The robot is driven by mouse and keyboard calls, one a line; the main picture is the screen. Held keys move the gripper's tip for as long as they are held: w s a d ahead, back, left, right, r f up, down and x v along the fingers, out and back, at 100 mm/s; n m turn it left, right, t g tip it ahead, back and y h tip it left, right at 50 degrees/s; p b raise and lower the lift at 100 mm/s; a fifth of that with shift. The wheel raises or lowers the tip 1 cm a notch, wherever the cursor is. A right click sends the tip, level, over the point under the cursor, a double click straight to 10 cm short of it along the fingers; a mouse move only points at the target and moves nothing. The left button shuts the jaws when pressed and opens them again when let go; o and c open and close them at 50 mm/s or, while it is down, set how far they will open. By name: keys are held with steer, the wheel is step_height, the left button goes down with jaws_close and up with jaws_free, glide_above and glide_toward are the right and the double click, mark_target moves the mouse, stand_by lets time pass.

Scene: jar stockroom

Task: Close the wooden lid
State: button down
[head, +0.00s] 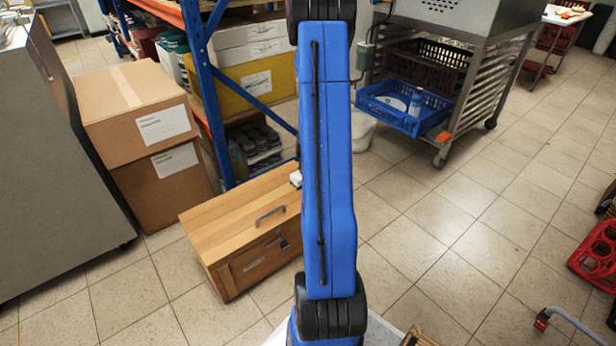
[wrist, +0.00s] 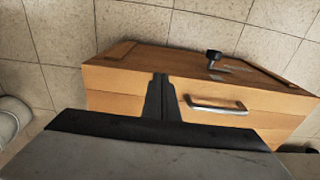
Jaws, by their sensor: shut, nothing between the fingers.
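A wooden chest (head: 242,275) stands on the tiled floor left of my blue arm in the head view. Its wooden lid (head: 225,222) lies over the top and looks down flat; I cannot tell whether a thin gap remains at the front edge. A metal handle (head: 270,215) sits on the lid; the lid (wrist: 120,101) and handle (wrist: 215,105) also show in the wrist view. A dark latch (wrist: 213,58) is at the chest's front. My gripper (wrist: 160,80) is shut and empty, its fingertips over the lid beside the handle; contact is unclear. The head view hides its fingers behind my arm.
Two stacked cardboard boxes (head: 150,130) and a grey cabinet (head: 55,170) stand left of the chest. A blue shelf rack (head: 205,90) is behind it. A wheeled rack (head: 490,80) with a blue crate (head: 400,112) stands back right. Floor right of my arm is mostly clear.

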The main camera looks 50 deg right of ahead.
step_height(320, 180, up, 14)
steer(key=shift+s+r, duration=0.15)
steer(key=shift+s, duration=0.2)
steer(key=shift+a, duration=0.15)
